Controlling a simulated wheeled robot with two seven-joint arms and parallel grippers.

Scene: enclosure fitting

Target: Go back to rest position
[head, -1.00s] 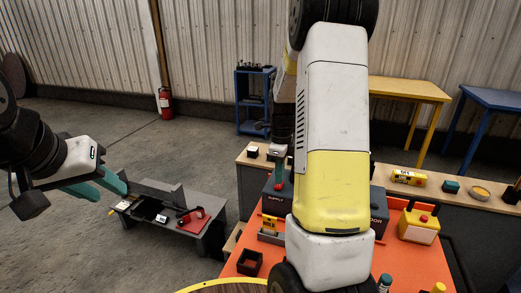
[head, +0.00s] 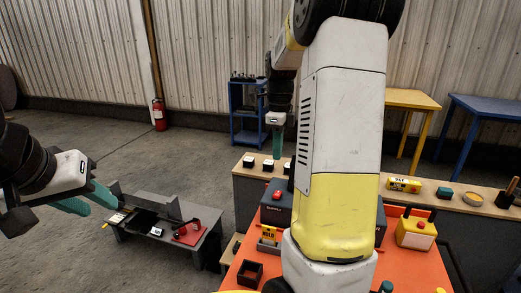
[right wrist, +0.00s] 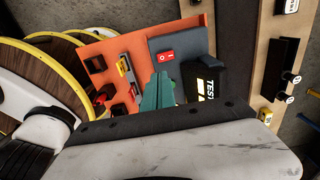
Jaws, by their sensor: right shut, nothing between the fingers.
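My right gripper (head: 278,145) is at the end of the arm that crosses the middle of the head view. Its teal fingers are together and empty, raised above the grey SUPPLY box (head: 275,215). In the right wrist view the same fingers (right wrist: 158,90) point down toward the orange work surface, with nothing held. My left gripper (head: 88,200) is at the left edge of the head view, over the floor beside the low grey bench. Its two teal fingers stand apart with nothing visible between them.
A wooden ledge (head: 240,170) behind carries small white-topped blocks. The low grey bench (head: 205,238) stands left. Open floor lies between.

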